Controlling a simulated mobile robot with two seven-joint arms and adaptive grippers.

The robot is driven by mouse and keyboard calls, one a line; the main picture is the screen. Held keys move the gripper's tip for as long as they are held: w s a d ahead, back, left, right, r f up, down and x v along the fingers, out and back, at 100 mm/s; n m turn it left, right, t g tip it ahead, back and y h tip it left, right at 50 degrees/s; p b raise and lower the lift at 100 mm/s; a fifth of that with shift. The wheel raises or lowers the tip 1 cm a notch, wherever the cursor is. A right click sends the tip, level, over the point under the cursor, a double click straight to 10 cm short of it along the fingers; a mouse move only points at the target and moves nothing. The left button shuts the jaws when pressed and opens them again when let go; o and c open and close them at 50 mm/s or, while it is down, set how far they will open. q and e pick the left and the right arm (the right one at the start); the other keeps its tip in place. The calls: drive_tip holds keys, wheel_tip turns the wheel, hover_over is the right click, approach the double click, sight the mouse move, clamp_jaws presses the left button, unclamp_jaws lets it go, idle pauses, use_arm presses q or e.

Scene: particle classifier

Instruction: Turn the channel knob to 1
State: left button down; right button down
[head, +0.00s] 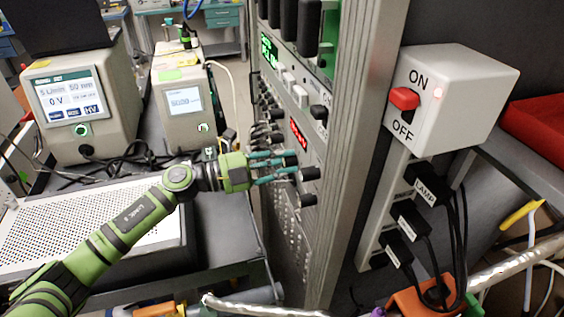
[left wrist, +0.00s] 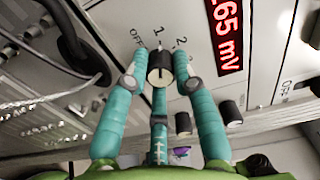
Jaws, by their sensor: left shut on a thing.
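The channel knob (left wrist: 160,66) is a black knob with a pale face on the rack panel, with the labels OFF, 1 and 2 around it in the left wrist view. A light mark at its rim seems to point up toward the 1. My left gripper (head: 282,168) reaches the panel from the left in the head view. Its teal fingers are shut on the knob, one on each side, with a third finger below in the left wrist view (left wrist: 160,85). In the head view the fingers partly hide the knob. My right gripper is not in view.
A red display (left wrist: 224,32) reading in mV is beside the knob. Other black knobs (head: 308,199) sit close by, and cables plug into the panel. A white ON/OFF switch box (head: 470,85) is to the right. Two grey instruments (head: 85,100) (head: 185,105) stand at the left.

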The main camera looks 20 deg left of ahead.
use_arm(q)
drive_tip(key=c, duration=1)
unclamp_jaws()
drive_tip(key=v, duration=1.2)
